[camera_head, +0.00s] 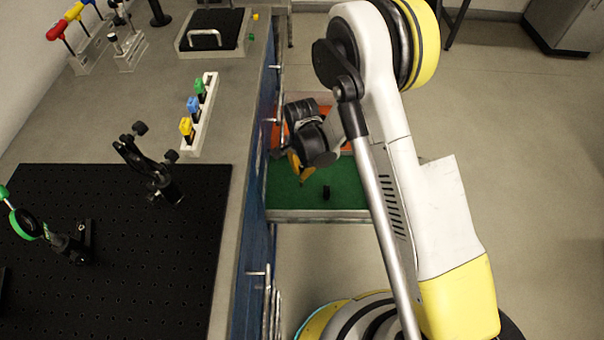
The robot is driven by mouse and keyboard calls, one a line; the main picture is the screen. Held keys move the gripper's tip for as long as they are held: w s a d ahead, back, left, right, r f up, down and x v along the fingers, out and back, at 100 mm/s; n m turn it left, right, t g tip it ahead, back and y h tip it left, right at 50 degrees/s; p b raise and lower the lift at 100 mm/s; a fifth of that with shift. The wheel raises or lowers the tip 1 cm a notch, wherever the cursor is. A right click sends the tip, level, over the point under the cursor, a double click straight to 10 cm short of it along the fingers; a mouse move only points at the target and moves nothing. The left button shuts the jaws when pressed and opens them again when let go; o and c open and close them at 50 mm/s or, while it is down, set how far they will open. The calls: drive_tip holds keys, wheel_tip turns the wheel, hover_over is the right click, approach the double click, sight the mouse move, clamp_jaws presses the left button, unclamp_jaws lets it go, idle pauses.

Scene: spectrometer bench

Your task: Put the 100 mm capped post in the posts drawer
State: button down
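An open drawer with a green lining (283,193) sticks out from the blue bench front. A short dark cylinder (326,192) is in it, probably a post; I cannot read its length. A white rack (207,112) on the bench holds posts with green (200,86), blue (193,104) and yellow (186,126) caps. I cannot tell which post is the 100 mm one. My gripper (302,174) points down over the drawer's left part, left of the dark cylinder and apart from it. Its fingers are mostly hidden by my wrist, so its opening is unclear.
An orange-lined area (318,112) shows behind the green drawer, partly covered by my arm. A black breadboard (110,285) with optic mounts (150,168) fills the near bench. A black-topped tray (212,30) and a rack of coloured-handle tools (88,56) stand farther back. Floor at right is clear.

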drive_tip(key=c, duration=1.6)
unclamp_jaws()
